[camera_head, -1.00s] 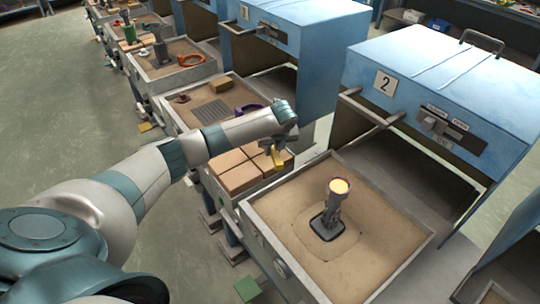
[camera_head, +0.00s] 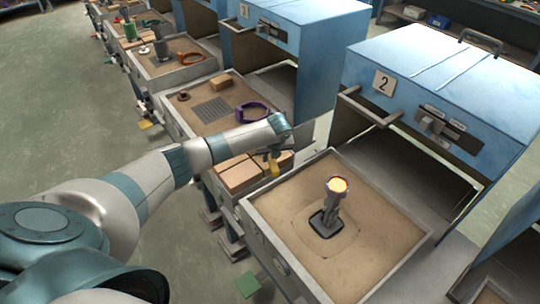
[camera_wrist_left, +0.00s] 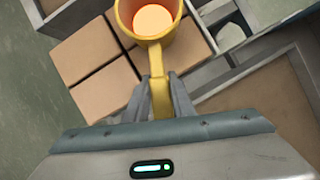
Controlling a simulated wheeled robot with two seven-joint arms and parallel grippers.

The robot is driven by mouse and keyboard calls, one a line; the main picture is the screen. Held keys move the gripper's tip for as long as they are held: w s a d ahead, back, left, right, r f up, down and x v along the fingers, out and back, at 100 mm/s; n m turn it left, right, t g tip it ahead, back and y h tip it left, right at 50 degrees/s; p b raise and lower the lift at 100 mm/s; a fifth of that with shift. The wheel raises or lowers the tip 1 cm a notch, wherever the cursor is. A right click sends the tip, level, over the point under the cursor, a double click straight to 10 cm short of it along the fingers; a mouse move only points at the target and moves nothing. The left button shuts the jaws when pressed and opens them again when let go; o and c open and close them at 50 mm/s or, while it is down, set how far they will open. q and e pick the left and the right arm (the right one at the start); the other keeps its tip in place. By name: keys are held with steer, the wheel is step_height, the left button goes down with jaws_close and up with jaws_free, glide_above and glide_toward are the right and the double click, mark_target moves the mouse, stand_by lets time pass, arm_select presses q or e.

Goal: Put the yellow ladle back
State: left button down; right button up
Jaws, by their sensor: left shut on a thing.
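My left gripper (camera_wrist_left: 160,90) is shut on the handle of the yellow ladle (camera_wrist_left: 161,62). The ladle's cup shows at the top of the left wrist view, with a glowing orange inside. In the head view, my left gripper (camera_head: 273,150) and a small yellow part of the ladle (camera_head: 273,166) show above the tan blocks (camera_head: 240,177), beside the near sand tray. My own wrist hides most of the ladle there. My right gripper is not in view.
The near sand tray (camera_head: 380,262) holds a grey stand with a glowing cup (camera_head: 337,188). A blue furnace marked 2 (camera_head: 440,75) stands behind it. Another sand tray with a purple ring (camera_head: 252,112) lies farther back. A green piece (camera_head: 247,285) is on the floor.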

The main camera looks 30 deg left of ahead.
arm_select(q)
steer(key=c, duration=1.5)
jaws_free()
steer(key=shift+c, duration=0.2)
steer(key=shift+r, duration=0.15)
steer(key=b+v, duration=0.1)
steer(key=v, duration=1.1)
steer(key=shift+b, duration=0.4)
steer(key=shift+s, duration=0.1)
